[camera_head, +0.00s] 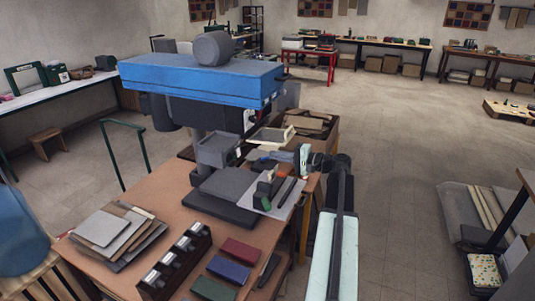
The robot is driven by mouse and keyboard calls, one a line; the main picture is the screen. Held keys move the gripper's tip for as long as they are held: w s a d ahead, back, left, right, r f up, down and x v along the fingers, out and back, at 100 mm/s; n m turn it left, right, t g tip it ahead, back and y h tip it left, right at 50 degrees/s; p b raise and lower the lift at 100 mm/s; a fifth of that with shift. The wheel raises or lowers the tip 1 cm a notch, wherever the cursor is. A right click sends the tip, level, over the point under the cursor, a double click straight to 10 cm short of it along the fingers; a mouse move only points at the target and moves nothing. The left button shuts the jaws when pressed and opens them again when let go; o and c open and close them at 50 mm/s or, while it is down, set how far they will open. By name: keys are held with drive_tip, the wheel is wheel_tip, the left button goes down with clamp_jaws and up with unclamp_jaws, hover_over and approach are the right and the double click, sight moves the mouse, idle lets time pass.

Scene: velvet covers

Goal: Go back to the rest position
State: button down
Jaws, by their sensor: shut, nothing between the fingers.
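My gripper (287,160) is in the head view, at the end of my arm near the right edge of the brown worktable (190,205). It points left, toward the base of the big blue-topped press (200,75). It is shut and appears to hold nothing; its fingertips are small and hard to tell from the clutter behind them. Below it a light grey plate (288,203) bears a green and dark grey tool (266,190). I cannot tell how high my gripper is above it.
Red, blue and green covers (240,250) lie at the table's front, beside a dark rack (175,263). Stacked sheets (110,232) lie at the left. A wooden crate (312,124) stands behind my gripper.

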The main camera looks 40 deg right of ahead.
drive_tip(key=shift+s+d, duration=0.1)
drive_tip(key=shift+s, duration=0.15)
idle(0.3)
drive_tip(key=w+a+f+n+g, duration=0.2)
drive_tip(key=a+f+n+g, duration=0.3)
drive_tip(key=a, duration=0.8)
drive_tip(key=w+a+f+g, duration=0.25)
drive_tip(key=a+f, duration=0.45)
drive_tip(key=a, duration=0.6)
drive_tip(key=s+a+f+n+g+h, duration=0.3)
drive_tip(key=s+a+f+n+g, duration=0.1)
drive_tip(key=a, duration=0.5)
drive_tip(key=s+a+f+n+g+h, duration=0.3)
drive_tip(key=s+a, duration=0.4)
drive_tip(key=a, duration=0.3)
wheel_tip(320, 180, down, 3)
drive_tip(key=shift+s+a+r+n+g+h, duration=0.15)
drive_tip(key=shift+s+a+n+g+h, duration=0.2)
drive_tip(key=shift+h, duration=0.35)
drive_tip(key=shift+d, duration=0.2)
